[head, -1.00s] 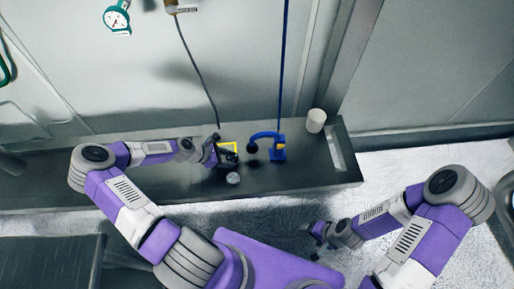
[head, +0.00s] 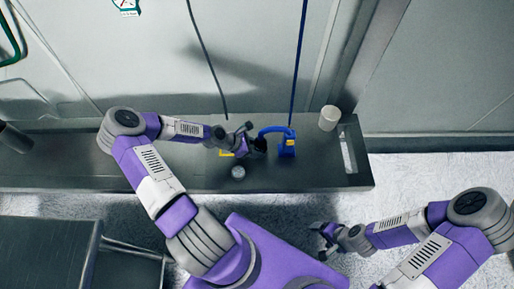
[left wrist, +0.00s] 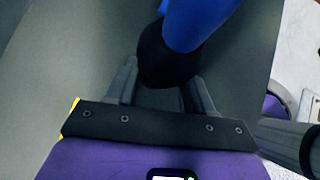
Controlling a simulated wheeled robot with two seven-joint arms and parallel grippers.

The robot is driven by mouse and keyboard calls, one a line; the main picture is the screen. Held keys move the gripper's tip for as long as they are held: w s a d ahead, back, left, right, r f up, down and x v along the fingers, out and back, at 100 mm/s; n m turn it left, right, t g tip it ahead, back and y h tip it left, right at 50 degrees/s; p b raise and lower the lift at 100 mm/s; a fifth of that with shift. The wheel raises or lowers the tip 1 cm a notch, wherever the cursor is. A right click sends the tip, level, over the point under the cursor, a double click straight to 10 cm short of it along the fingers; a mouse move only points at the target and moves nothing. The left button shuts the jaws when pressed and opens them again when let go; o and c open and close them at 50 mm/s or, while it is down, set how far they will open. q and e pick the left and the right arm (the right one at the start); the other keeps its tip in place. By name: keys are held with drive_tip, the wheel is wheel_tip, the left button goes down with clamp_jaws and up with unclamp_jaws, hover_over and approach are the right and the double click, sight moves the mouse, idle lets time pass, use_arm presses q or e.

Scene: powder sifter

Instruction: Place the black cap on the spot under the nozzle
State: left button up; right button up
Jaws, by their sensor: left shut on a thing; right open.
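My right gripper (head: 323,238) is open and empty, away from the bench.
A yellow-edged item (head: 226,154) is partly covered by my left gripper. A small silver round container (head: 238,171) sits in front of it. A white cup (head: 329,118) stands right of the nozzle stand. The bench (head: 195,172) is bare to the left.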

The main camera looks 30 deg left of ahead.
use_arm(q)
drive_tip(key=shift+f, duration=0.15)
drive_tip(key=o, duration=1)
drive_tip(key=p+v, duration=0.4)
drive_tip(key=v, duration=0.8)
